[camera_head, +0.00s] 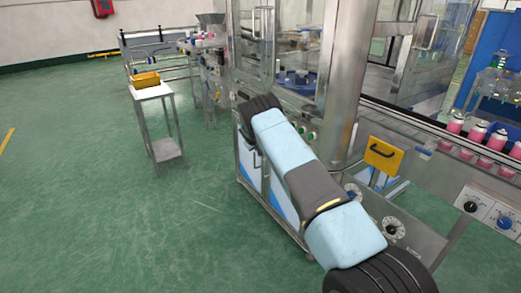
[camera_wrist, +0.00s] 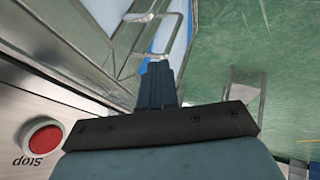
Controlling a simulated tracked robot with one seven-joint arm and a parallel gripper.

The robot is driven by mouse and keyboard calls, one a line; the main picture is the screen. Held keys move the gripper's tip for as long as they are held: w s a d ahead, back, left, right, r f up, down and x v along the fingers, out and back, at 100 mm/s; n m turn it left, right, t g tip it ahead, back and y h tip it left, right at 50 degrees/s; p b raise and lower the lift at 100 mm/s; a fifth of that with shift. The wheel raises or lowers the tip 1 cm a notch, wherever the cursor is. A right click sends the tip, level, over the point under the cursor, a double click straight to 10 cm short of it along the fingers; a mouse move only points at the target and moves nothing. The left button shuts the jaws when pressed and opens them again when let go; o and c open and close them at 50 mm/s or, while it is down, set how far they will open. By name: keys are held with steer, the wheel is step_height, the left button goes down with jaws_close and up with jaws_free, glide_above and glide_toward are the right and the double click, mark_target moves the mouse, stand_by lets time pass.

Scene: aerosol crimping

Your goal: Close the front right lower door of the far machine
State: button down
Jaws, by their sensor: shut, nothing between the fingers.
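The far machine (camera_head: 345,75) stands at the centre of the head view, with metal posts and clear upper panels. Its lower cabinet has metal-framed doors with blue and white panels (camera_head: 281,204), partly hidden behind my arm. In the wrist view, a metal-framed door with a blue and white panel (camera_wrist: 165,35) and a bar handle lies just beyond my gripper (camera_wrist: 158,66). My gripper is shut and empty, its tips close to the frame; I cannot tell whether they touch. The head view hides my gripper behind my arm. How far the door stands open is unclear.
A red stop button (camera_wrist: 42,137) sits on the metal panel beside my gripper. A small table (camera_head: 153,92) with a yellow bin (camera_head: 146,80) stands to the left. A conveyor with pink cans (camera_head: 475,134) runs at right. Green floor at left is clear.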

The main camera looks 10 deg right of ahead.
steer(key=s+d+r+m, duration=0.1)
steer(key=s+r, duration=0.3)
steer(key=r, duration=0.5)
steer(key=s+r+m, duration=0.1)
steer(key=s+r, duration=0.4)
steer(key=r, duration=0.4)
steer(key=s+d+r, duration=0.1)
steer(key=s+r, duration=0.3)
steer(key=r, duration=0.5)
steer(key=s+d+r+m+g+y, duration=0.1)
steer(key=s+d+r+m, duration=0.1)
steer(key=s+r, duration=1.35)
steer(key=s+r+y, duration=0.1)
steer(key=s+r, duration=0.3)
steer(key=s, duration=0.7)
steer(key=s+r, duration=0.5)
steer(key=s, duration=0.6)
steer(key=s+a+f, duration=0.1)
steer(key=s, duration=1)
steer(key=s+f, duration=0.2)
steer(key=s, duration=0.9)
steer(key=shift+s+a+y, duration=0.4)
